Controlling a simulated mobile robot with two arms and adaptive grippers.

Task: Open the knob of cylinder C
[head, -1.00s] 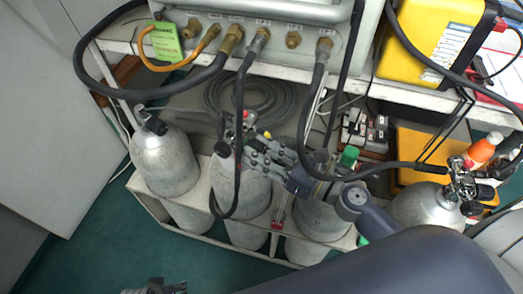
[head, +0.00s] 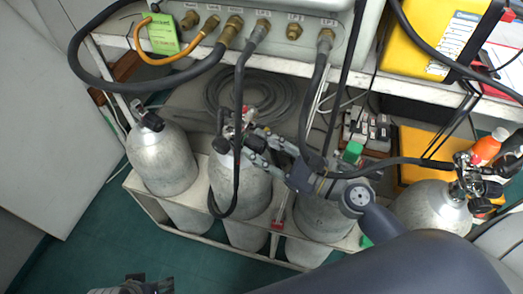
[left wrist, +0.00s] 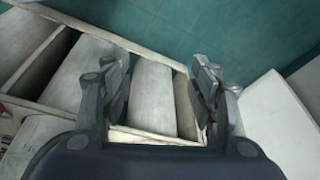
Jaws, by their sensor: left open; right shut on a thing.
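Several grey air cylinders stand in a white rack. No letter is readable on them, so I cannot tell which is C. My right gripper (head: 252,146) reaches in from the right to the valve at the top of the second cylinder from the left (head: 238,190). It is shut on the valve's knob, which the fingers and a black hose mostly hide. The first cylinder (head: 162,160) at the left has a black knob (head: 152,121). My left gripper (head: 146,287) is low in the head view, away from the cylinders. In the left wrist view it is open and empty (left wrist: 162,95).
The panel (head: 290,50) with brass fittings and hoses is above the rack (head: 140,190). A black hose (head: 238,120) hangs before the gripped valve. A third cylinder (head: 322,215) is under my right arm; another (head: 432,208) stands right. Green floor (head: 90,235) is clear at lower left.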

